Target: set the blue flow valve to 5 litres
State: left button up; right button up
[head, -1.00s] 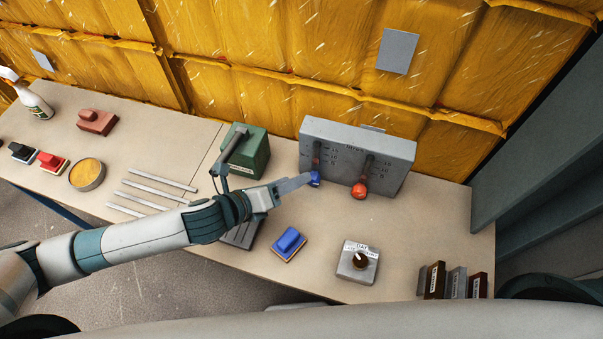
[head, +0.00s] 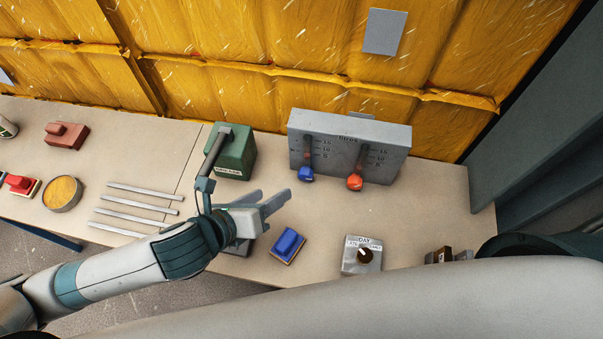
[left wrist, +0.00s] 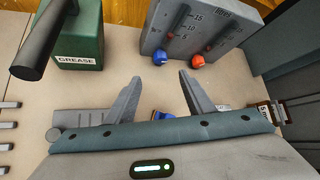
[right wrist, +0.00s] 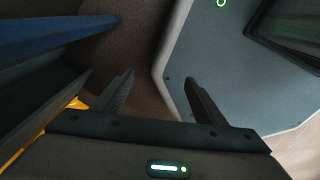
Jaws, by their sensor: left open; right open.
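The grey valve panel (head: 400,140) stands upright at the back of the bench with two vertical scales marked 15, 10 and 5. The blue valve knob (head: 306,174) hangs at the lower end of the left slot, and appears below the 5 mark. It also shows in the left wrist view (left wrist: 160,57). The red knob (head: 355,182) sits at a similar height on the right slot. My left gripper (head: 274,198) is open and empty, in front and left of the blue knob, apart from it. My right gripper (right wrist: 160,78) is open and empty, away from the panel.
A green grease box (head: 238,155) with a dark lever stands left of the panel, close behind my left gripper. A blue block (head: 288,244) and a grey dial box (head: 361,256) lie nearer the front. Grey bars (head: 132,203) lie left. Bench right of the panel is clear.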

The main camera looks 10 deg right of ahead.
pick_arm(q)
jog(key=p, duration=0.3)
send_near(302, 176)
jog(key=x, duration=0.9)
jog(key=shift+w+d+f, duration=0.1)
jog(key=shift+w+d, duration=0.1)
jog(key=shift+d, duration=0.05)
pick_arm(e)
jog(key=r, duration=0.3)
jog(key=shift+w+a+r, duration=0.15)
jog(key=shift+w, duration=0.1)
pick_arm(q)
jog(key=c, duration=1)
jog(key=shift+f, duration=0.1)
jog(key=shift+c, duration=0.2)
pick_arm(e)
jog(key=shift+a, duration=0.3)
